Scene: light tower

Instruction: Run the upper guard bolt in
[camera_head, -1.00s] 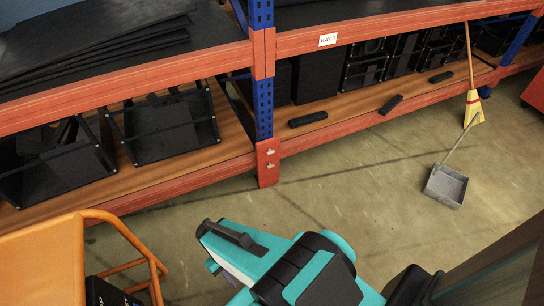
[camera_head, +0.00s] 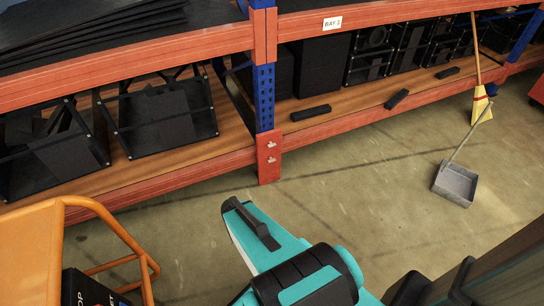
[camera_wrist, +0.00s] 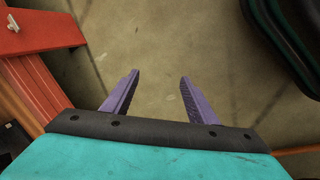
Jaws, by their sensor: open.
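The red guard plate (camera_head: 269,166) stands at the foot of the blue upright. It carries two small pale bolts, the upper bolt (camera_head: 271,145) above the lower bolt (camera_head: 271,159). How far either bolt stands out is too small to tell. In the wrist view, part of a red plate (camera_wrist: 42,28) shows at the upper left with one pale bolt (camera_wrist: 12,22); I cannot tell which bolt it is. My gripper (camera_wrist: 160,77) has its two purple fingers apart, with only floor seen between them. It is clear of the plate. In the head view my arm hides the fingers.
The shelf beam (camera_head: 130,175) runs beside the plate, with black frames on the boards. An orange cart (camera_head: 30,250) with a rail stands at lower left. A dustpan (camera_head: 455,184) and broom (camera_head: 482,105) are at right.

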